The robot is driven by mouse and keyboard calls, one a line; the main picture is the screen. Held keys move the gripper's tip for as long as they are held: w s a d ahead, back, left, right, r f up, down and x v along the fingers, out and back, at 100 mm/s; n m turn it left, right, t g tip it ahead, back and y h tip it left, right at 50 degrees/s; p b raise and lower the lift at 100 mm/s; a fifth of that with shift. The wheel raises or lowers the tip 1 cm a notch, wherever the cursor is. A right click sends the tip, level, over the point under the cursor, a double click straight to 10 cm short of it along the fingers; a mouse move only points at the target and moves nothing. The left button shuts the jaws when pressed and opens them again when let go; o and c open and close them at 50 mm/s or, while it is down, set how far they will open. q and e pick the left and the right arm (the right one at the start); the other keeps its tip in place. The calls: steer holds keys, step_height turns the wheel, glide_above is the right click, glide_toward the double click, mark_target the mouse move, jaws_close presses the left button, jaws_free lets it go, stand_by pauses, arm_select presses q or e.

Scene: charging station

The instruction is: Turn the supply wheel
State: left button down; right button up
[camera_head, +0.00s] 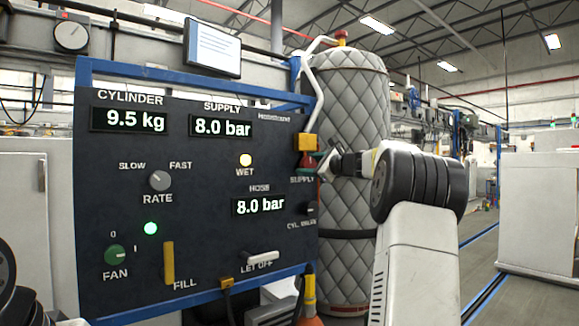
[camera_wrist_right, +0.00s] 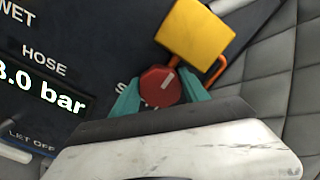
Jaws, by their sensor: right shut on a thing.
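The supply wheel (camera_wrist_right: 160,87) is a small round red knob with a pale line on its face, at the right edge of the dark panel (camera_head: 130,215). My right gripper (camera_wrist_right: 160,95) is shut on it, with one teal finger at each side of the knob. In the head view, the right gripper (camera_head: 322,165) reaches the wheel from the right, and little of the red shows. The pale line points up and to the right in the wrist view. My left gripper is not in view.
A yellow block (camera_wrist_right: 195,32) sits just above the wheel. A quilted grey cylinder (camera_head: 345,95) stands close behind the gripper. The panel reads SUPPLY 8.0 bar, HOSE 8.0 bar and CYLINDER 9.5 kg.

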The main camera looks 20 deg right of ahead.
steer(key=shift+f, duration=0.1)
stand_by(0.4)
steer(key=o, duration=1.1)
steer(key=shift+s+d, duration=0.1)
steer(key=v, duration=0.7)
steer(key=shift+s, duration=0.3)
steer(key=shift+d, duration=0.1)
